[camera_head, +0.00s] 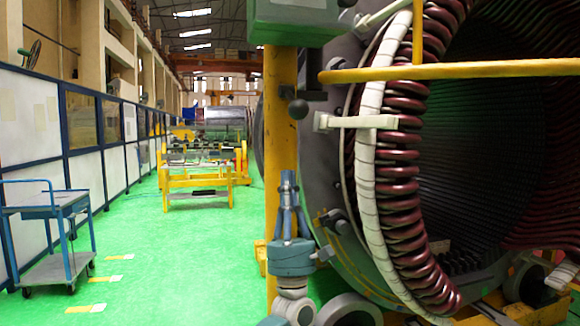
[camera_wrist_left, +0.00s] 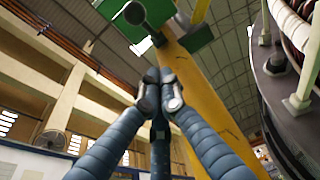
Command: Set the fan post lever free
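The fan post (camera_head: 281,140) is a yellow upright in front of the stator. Its lever, with a dark round knob (camera_head: 298,109), sticks out near the top, below a green box (camera_head: 300,15). In the left wrist view the lever's knob (camera_wrist_left: 135,13) shows at the top, beside the yellow post (camera_wrist_left: 205,90). My left gripper (camera_head: 288,178) is upright in front of the post, below the knob and apart from it. Its blue-grey fingers are together at the tips (camera_wrist_left: 161,92), with nothing seen between them. My right gripper is not in view.
The large stator ring (camera_head: 335,150) with dark red coils (camera_head: 400,170) stands close on the right. A yellow bar (camera_head: 450,71) crosses in front of it. A blue cart (camera_head: 55,235) stands at the left. The green floor (camera_head: 170,250) between is mostly open.

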